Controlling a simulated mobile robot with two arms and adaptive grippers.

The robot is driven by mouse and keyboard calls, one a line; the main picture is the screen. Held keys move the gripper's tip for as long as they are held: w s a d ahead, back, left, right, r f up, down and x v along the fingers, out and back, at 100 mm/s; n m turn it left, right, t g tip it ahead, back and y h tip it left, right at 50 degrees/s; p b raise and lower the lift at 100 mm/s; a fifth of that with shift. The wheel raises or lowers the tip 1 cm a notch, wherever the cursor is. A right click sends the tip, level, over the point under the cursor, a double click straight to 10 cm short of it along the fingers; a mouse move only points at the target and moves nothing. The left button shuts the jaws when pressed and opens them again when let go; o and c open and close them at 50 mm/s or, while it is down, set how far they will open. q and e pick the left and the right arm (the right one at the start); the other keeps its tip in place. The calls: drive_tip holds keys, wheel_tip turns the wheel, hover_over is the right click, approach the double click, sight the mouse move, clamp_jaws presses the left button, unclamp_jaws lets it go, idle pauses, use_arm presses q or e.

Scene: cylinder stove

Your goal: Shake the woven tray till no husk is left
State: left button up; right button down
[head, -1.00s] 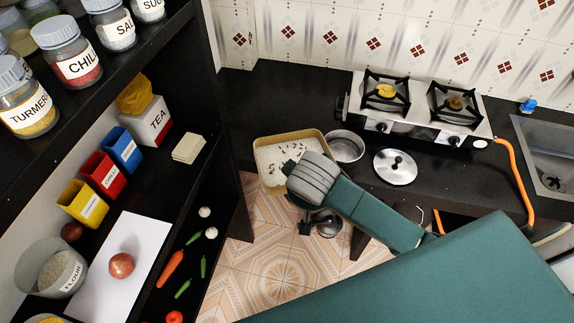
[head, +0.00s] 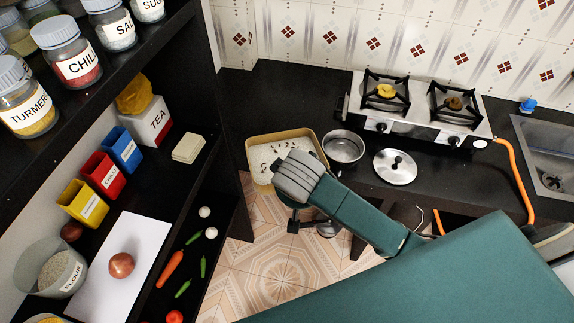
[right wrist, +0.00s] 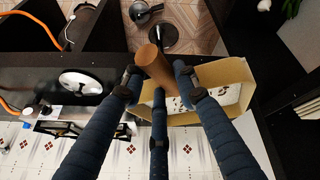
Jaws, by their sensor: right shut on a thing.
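The woven tray (head: 254,142) is a tan, shallow, rectangular tray holding white grains with several dark husk specks (head: 280,153) in the head view. My right gripper (head: 298,176) covers its near right part. In the right wrist view, the fingers of my right gripper (right wrist: 157,76) are shut around a brown cylinder (right wrist: 152,60), which looks like a handle beside the tray (right wrist: 228,72). The join between cylinder and tray is partly hidden by the fingers. My left gripper is not in view.
A steel pot (head: 343,147) stands close right of the tray, with a lid (head: 395,167) beyond it. The stove (head: 420,118) is at the back right. A dark shelf (head: 150,215) with food and containers stands to the left. Patterned floor (head: 250,270) lies below.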

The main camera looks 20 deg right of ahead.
drive_tip(key=shift+s+d, duration=0.4)
drive_tip(key=shift+d, duration=0.35)
drive_tip(key=shift+s+d, duration=0.45)
drive_tip(key=shift+d, duration=0.3)
drive_tip(key=shift+s+d, duration=0.4)
drive_tip(key=shift+d, duration=0.35)
drive_tip(key=shift+w+a, duration=0.1)
drive_tip(key=shift+a, duration=0.05)
drive_tip(key=shift+w+a, duration=0.4)
drive_tip(key=shift+a, duration=0.3)
drive_tip(key=shift+w+a, duration=0.4)
drive_tip(key=shift+a, duration=0.3)
drive_tip(key=shift+w+a, duration=0.4)
drive_tip(key=shift+a, duration=0.3)
drive_tip(key=shift+s+d, duration=0.45)
drive_tip(key=shift+d, duration=0.3)
drive_tip(key=shift+s+d, duration=0.4)
drive_tip(key=shift+d, duration=0.3)
drive_tip(key=shift+s+d, duration=0.45)
drive_tip(key=shift+d, duration=0.3)
drive_tip(key=shift+w+a, duration=0.45)
drive_tip(key=shift+a, duration=0.3)
drive_tip(key=shift+w+a, duration=0.45)
drive_tip(key=shift+a, duration=0.3)
drive_tip(key=shift+w+a, duration=0.45)
drive_tip(key=shift+a, duration=0.3)
